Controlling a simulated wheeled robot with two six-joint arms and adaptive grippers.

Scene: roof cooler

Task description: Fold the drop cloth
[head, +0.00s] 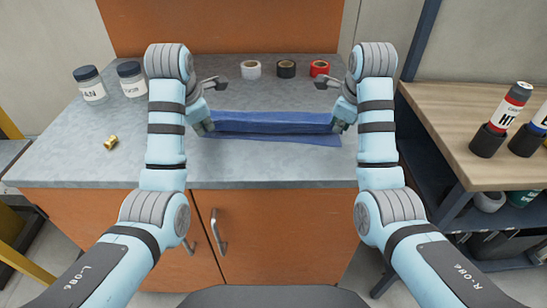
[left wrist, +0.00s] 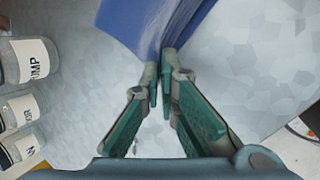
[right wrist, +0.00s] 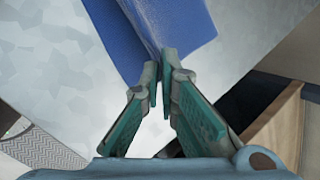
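The blue drop cloth (head: 272,126) lies as a long narrow band across the grey worktop, with an upper layer over a lower one that shows along its front edge. My left gripper (head: 207,127) is at the cloth's left end. In the left wrist view its fingertips (left wrist: 161,70) are closed together on the cloth's edge (left wrist: 168,25). My right gripper (head: 339,124) is at the right end. In the right wrist view its fingertips (right wrist: 163,70) are also closed on the cloth's edge (right wrist: 150,25). I cannot tell how many layers each gripper pinches.
White, black and red tape rolls (head: 286,69) stand behind the cloth. A wooden bench (head: 470,125) with bottles is at the right. The worktop in front of the cloth is clear.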

